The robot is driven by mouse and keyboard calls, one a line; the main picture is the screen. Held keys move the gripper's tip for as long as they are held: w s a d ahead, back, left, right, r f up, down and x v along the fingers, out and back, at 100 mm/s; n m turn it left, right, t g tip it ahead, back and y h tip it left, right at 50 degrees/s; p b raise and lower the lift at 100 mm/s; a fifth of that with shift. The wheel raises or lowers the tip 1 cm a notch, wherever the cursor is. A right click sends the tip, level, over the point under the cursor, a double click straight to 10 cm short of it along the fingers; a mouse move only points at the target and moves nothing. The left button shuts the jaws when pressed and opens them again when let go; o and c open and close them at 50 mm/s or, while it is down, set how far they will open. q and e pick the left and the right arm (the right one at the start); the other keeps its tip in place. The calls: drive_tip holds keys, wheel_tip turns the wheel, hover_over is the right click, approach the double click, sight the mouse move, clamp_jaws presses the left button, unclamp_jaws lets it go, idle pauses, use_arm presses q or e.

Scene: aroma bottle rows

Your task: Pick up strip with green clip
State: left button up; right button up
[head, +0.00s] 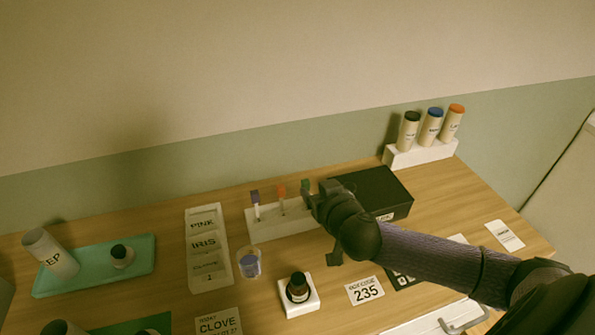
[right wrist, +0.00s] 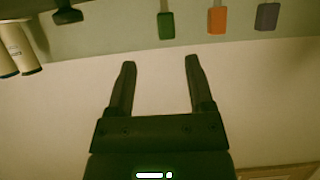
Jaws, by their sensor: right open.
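A strip with a green clip (head: 305,186) stands at the right end of a white holder (head: 290,230). Strips with an orange clip (head: 281,191) and a purple clip (head: 255,196) stand to its left. My right gripper (head: 318,202) is open and close to the green clip in the head view, hiding the strip below it. In the right wrist view, the green clip (right wrist: 166,26) is beyond the open fingertips (right wrist: 158,63), roughly in line with the gap between them. Nothing is between the fingers. My left gripper is not in view.
A black box (head: 375,190) lies behind my right arm. An amber bottle (head: 298,288) stands on a white base, and a small cup (head: 249,264) stands left of it. A labelled tray (head: 207,245) and a teal tray (head: 85,278) lie further left. Three capped tubes stand in a rack (head: 420,155).

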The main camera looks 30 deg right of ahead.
sight(307, 184)
drive_tip(key=x, duration=0.4)
drive_tip(key=shift+a+f+b, duration=0.1)
drive_tip(key=shift+b, duration=0.3)
drive_tip(key=x, duration=0.2)
drive_tip(key=a+b+x, duration=0.1)
drive_tip(key=x, duration=0.1)
drive_tip(key=shift+w+d+f, duration=0.2)
drive_tip(key=shift+w, duration=0.1)
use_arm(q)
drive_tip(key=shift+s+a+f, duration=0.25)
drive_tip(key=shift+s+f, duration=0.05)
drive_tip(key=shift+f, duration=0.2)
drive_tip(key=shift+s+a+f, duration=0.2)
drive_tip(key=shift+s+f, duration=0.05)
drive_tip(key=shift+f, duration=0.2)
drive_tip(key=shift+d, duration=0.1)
use_arm(e)
drive_tip(key=shift+c, duration=0.3)
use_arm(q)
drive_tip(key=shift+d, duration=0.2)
use_arm(e)
clamp_jaws()
